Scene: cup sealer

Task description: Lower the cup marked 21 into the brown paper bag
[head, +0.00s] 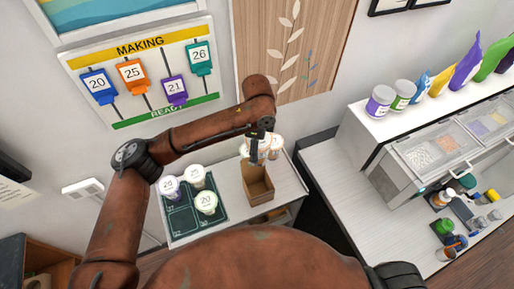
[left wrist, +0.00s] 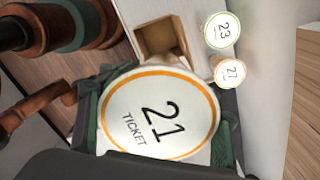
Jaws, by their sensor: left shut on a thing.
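The cup marked 21 (left wrist: 160,115) fills the middle of the left wrist view, its white lid with an orange rim facing the camera. My left gripper (head: 258,149) is shut on this cup; in the head view the gripper largely hides it. The open brown paper bag (head: 258,185) stands upright on the white counter, just in front of and below the gripper. In the left wrist view the bag (left wrist: 163,38) shows beyond the lid, its opening apart from the cup. My right gripper is not in view.
Cups marked 23 (left wrist: 222,31) and 27 (left wrist: 228,71) stand close beside the bag. A dark green tray (head: 180,222) left of the bag holds a cup marked 20 (head: 206,203) and two others. A gap separates this counter from the white one (head: 340,190) at right.

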